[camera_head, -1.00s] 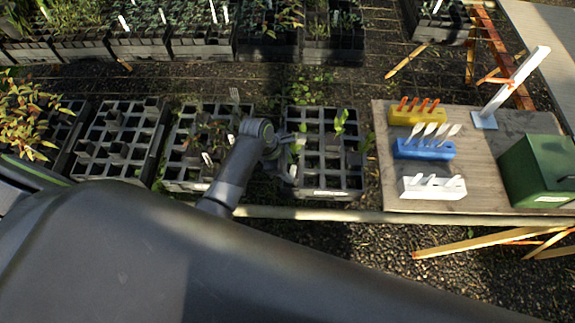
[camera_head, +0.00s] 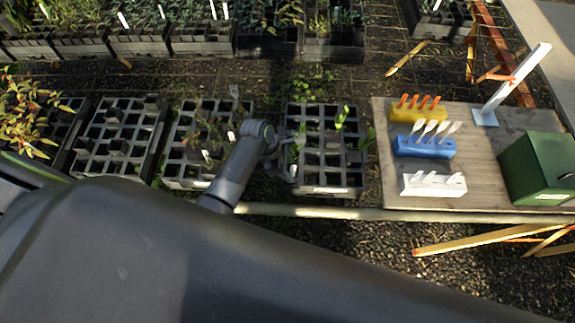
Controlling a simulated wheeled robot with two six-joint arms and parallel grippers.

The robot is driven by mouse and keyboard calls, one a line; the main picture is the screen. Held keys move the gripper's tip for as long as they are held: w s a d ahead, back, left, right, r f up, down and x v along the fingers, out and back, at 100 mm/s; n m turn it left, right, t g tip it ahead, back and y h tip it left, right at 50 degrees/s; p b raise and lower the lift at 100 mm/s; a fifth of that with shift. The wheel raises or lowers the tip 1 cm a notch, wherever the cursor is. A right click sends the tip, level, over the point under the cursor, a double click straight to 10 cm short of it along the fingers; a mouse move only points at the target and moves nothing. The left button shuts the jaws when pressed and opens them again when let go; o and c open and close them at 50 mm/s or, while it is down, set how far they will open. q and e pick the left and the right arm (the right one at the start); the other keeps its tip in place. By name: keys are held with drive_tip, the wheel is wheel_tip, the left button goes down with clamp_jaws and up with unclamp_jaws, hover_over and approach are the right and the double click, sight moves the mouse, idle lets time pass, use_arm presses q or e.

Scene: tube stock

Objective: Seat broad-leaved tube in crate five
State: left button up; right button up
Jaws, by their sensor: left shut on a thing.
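My left gripper (camera_head: 288,157) comes in from the left and is at the left edge of the rightmost front crate (camera_head: 330,190). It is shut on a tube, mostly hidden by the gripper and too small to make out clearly. A bright green broad-leaved plant (camera_head: 341,117) stands in the upper right part of that crate, right of the gripper and apart from it. Many cells of this crate look empty and dark. I cannot read which crate is number five. My right gripper is not in view.
More front crates (camera_head: 170,177) stand to the left. A wooden board (camera_head: 480,150) at right bears yellow (camera_head: 405,115), blue (camera_head: 424,148) and white (camera_head: 432,187) label holders, a white post (camera_head: 515,85) and a green box (camera_head: 540,168). Planted crates (camera_head: 200,45) line the back.

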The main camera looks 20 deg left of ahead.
use_arm(q)
drive_tip(key=o, duration=1.5)
drive_tip(key=shift+c, duration=0.2)
drive_tip(key=v, duration=1.7)
drive_tip(key=shift+a+b, duration=0.15)
drive_tip(key=shift+b, duration=0.25)
drive_tip(key=shift+s, duration=0.15)
